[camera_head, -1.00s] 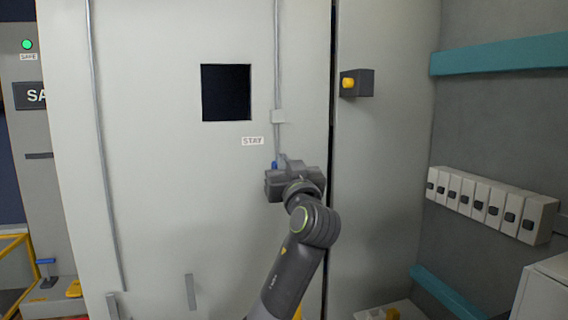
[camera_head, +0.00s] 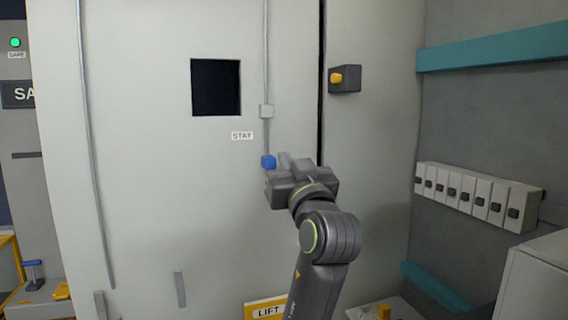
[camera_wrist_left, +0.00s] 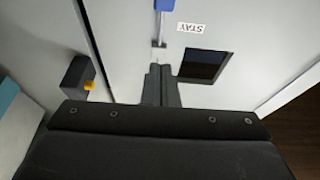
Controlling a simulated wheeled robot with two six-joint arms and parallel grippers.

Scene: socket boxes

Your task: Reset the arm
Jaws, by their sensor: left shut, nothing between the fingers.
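My left gripper (camera_head: 284,160) is in front of the large pale door panel (camera_head: 160,190), to the right of a blue knob (camera_head: 268,162) at the foot of a vertical rod. In the left wrist view the gripper's fingers (camera_wrist_left: 160,74) are together with nothing between them. The blue knob (camera_wrist_left: 164,5) shows there at the top edge, beyond and apart from the fingertips. My right gripper is in neither view.
A dark window (camera_head: 216,87) and a STAY label (camera_head: 242,135) are on the panel. A box with a yellow knob (camera_head: 337,78) sits right of a dark seam. A row of switch boxes (camera_head: 470,192) lines the right wall. A LIFT sign (camera_head: 266,311) shows below.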

